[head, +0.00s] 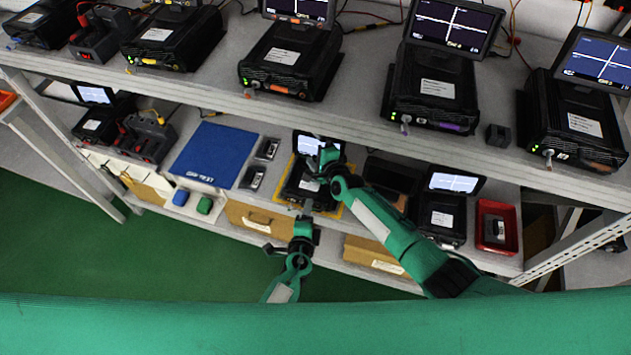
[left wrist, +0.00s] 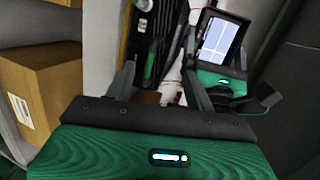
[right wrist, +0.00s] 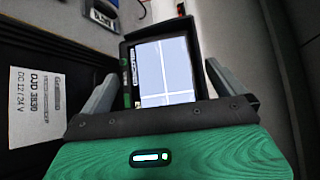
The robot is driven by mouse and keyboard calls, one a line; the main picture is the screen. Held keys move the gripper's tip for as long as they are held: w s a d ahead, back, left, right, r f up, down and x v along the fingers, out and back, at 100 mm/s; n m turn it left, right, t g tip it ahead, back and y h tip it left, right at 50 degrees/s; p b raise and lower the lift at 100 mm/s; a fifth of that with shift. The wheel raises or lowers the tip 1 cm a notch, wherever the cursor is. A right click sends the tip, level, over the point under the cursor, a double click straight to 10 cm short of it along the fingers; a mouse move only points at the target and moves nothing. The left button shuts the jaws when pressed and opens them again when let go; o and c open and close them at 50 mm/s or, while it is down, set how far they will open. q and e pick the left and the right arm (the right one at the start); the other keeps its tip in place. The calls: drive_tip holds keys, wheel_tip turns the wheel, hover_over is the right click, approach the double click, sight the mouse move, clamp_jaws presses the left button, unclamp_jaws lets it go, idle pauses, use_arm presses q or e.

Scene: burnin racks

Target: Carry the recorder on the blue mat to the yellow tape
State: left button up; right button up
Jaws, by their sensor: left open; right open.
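The recorder (head: 305,187), a black box with a raised lit screen, stands inside the yellow tape outline (head: 333,209) on the lower shelf. The blue mat (head: 213,155) to its left is bare. My left gripper (head: 304,217) is open at the recorder's front edge; the left wrist view shows its ribbed side (left wrist: 152,42) and screen (left wrist: 218,40) ahead of the fingers. My right gripper (head: 325,156) is open above the recorder near its screen, which shows between the fingers in the right wrist view (right wrist: 163,72). I cannot tell whether either gripper touches it. My right arm hides part of the recorder.
Another recorder (head: 437,215) and a red bin (head: 497,227) stand to the right. Two small devices (head: 260,163) lie between mat and tape. The upper shelf (head: 350,115), loaded with several recorders, overhangs the back. Cardboard boxes (head: 258,219) sit below.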

use_arm(q)
drive_tip(key=v, duration=0.7)
use_arm(e)
drive_tip(key=v, duration=1.2)
use_arm(q)
drive_tip(key=shift+a+r, duration=0.1)
